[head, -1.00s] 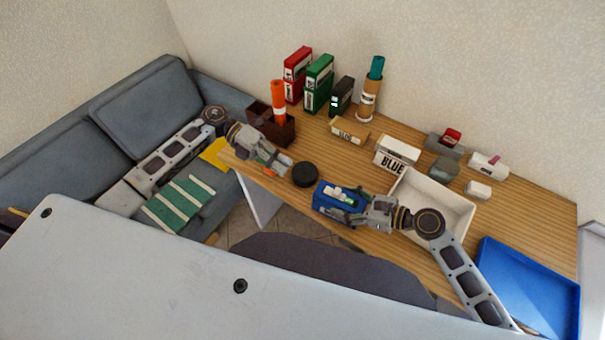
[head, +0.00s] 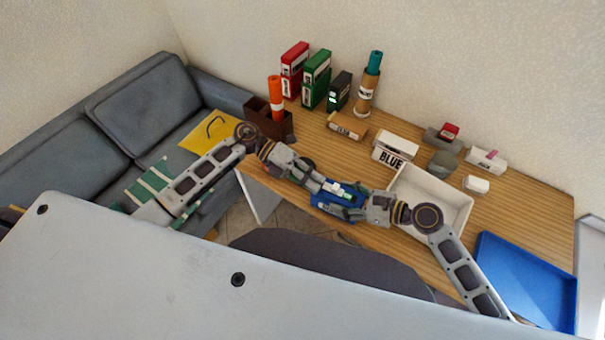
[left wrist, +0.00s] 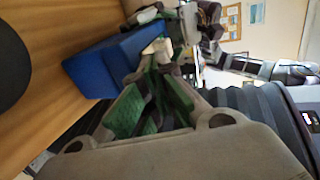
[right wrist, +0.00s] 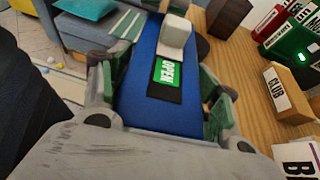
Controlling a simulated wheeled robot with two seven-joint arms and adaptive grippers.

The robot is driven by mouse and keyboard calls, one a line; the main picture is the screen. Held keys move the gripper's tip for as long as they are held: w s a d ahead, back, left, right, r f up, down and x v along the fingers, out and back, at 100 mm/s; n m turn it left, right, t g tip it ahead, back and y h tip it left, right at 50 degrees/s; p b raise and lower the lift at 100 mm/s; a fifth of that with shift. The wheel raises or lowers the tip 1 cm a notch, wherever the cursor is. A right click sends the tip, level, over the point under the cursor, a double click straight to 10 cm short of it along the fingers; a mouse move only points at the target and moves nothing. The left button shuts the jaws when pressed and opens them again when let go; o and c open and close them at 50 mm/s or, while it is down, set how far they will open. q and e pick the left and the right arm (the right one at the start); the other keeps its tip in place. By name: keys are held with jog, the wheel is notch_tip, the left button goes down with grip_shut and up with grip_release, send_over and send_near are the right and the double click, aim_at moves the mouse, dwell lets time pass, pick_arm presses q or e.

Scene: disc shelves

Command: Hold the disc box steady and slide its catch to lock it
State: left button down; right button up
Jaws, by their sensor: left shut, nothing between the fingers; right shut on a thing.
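The blue disc box (head: 323,207) lies near the table's front edge. My right gripper (head: 362,212) is shut on it, one finger on each side in the right wrist view (right wrist: 160,100). That view shows the box's white catch (right wrist: 176,36) beside a green label reading OPEN (right wrist: 166,76). My left gripper (head: 322,186) is shut and empty at the box's left end. In the left wrist view its green-padded fingers (left wrist: 150,100) are close to the box (left wrist: 110,58) and the pale catch (left wrist: 157,47). I cannot tell whether they touch the catch.
A white tray (head: 460,200) stands right of the box, with a white box marked BLUE (head: 394,157) behind it. A dark round object (head: 307,163) is partly hidden behind my left arm. A blue tray (head: 530,285) lies at the right. Upright binders stand at the back.

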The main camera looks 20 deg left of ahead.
aim_at(324, 191)
pick_arm(q)
jog(key=shift+s+d, duration=0.25)
jog(key=shift+d, duration=0.85)
pick_arm(e)
jog(key=shift+f, duration=0.1)
pick_arm(q)
jog(key=shift+s+d, duration=0.2)
jog(key=shift+d, duration=0.6)
jog(key=shift+s+d, duration=0.15)
jog(key=shift+d, duration=0.6)
jog(key=shift+a, duration=0.15)
jog(key=shift+w+a, duration=0.25)
jog(key=shift+a, duration=0.6)
jog(key=v, duration=1.2)
jog(key=shift+f, duration=0.3)
